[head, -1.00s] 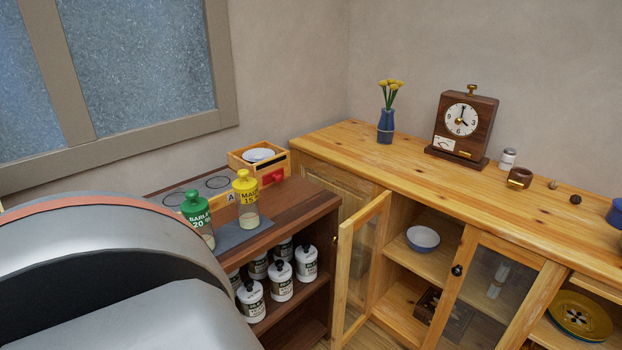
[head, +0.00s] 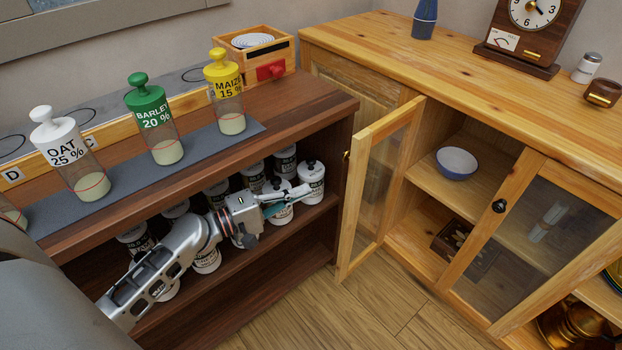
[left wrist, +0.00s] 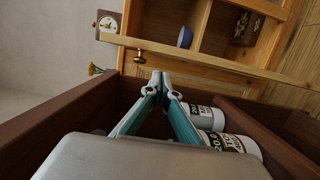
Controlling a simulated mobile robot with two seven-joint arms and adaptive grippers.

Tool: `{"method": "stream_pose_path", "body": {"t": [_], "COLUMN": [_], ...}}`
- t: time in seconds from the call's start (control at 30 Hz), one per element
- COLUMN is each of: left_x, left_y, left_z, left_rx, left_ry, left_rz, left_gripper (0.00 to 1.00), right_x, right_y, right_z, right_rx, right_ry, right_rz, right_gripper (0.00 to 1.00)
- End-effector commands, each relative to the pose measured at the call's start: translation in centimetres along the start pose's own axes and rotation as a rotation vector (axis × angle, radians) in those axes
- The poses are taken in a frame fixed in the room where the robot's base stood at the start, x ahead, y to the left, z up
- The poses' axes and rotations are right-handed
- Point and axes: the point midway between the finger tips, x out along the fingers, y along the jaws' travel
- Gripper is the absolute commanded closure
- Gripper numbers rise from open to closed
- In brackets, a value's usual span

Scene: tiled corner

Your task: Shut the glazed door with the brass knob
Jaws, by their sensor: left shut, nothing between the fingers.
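The glazed door (head: 352,215) stands open, swung out from the pale wooden cabinet towards the dark shelf unit. Its small brass knob (head: 346,155) is on the free edge, facing the shelf. In the left wrist view the door (left wrist: 205,63) crosses beyond my fingers, and the brass knob (left wrist: 140,57) is just ahead and left of the fingertips. My left gripper (head: 296,192) is shut and empty in front of the shelf's jars, left of the door and apparently short of it. It also shows in the left wrist view (left wrist: 158,78). My right gripper is out of view.
The dark shelf unit (head: 290,290) holds several white jars, with labelled grain bottles on top. The cabinet opening shows a blue-white bowl (head: 456,163) inside. A second glazed door (head: 463,250) with a black knob is shut. Bare wooden floor (head: 370,315) lies below the open door.

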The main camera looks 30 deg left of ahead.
Motion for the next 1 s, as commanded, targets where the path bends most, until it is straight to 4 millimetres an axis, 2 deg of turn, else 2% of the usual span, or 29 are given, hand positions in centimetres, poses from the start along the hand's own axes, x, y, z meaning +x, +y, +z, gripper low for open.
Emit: {"method": "stream_pose_path", "body": {"t": [0.2, 0.4, 0.6, 0.77, 1.0], "left_x": [2.9, 6.4, 8.9, 9.7, 9.8], "left_y": [0.6, 0.5, 0.3, 0.2, 0.1], "left_z": [-0.1, 0.0, 0.1, 0.1, 0.1], "left_rx": [0.001, 0.001, 0.000, 0.001, 0.001], "left_ry": [0.000, 0.000, -0.001, -0.001, -0.001], "left_rz": [0.008, 0.007, 0.004, 0.002, 0.001], "left_gripper": [1.00, 1.00, 1.00, 1.00, 1.00], "right_x": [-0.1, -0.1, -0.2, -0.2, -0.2], "right_y": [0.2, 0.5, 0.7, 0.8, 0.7], "right_z": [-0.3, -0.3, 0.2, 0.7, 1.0], "right_rx": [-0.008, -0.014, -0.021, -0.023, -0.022], "right_ry": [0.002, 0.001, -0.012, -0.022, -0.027], "right_rz": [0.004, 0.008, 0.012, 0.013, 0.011], "right_gripper": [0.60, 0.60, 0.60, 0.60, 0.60]}}
